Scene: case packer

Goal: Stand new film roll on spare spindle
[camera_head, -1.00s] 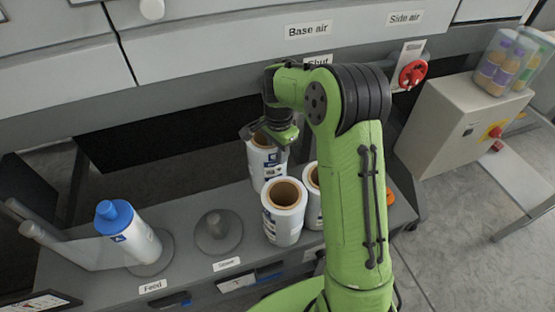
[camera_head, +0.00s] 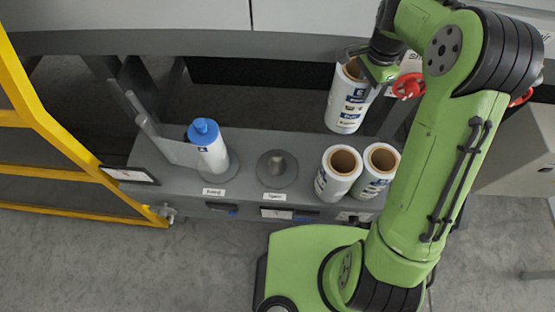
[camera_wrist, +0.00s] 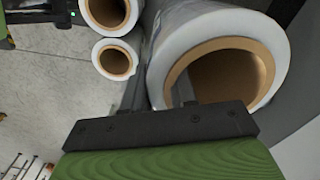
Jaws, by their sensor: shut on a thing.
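My gripper (camera_head: 372,72) is shut on the wall of a white film roll (camera_head: 348,98) with a brown core. In the head view the roll hangs upright, seemingly above the shelf, behind the other rolls. In the wrist view the gripper (camera_wrist: 160,105) has one finger inside the core of the held roll (camera_wrist: 272,40) and one outside. The spare spindle (camera_head: 277,163) is a short grey post on a round base, empty, left of and nearer than the held roll. Its label is small.
Two more rolls stand on the grey shelf (camera_head: 245,145), a left one (camera_head: 336,182) and a right one (camera_head: 377,180), just right of the spare spindle. A yellow rail (camera_head: 60,120) is at the left. A red knob (camera_head: 408,86) is close right of my gripper.

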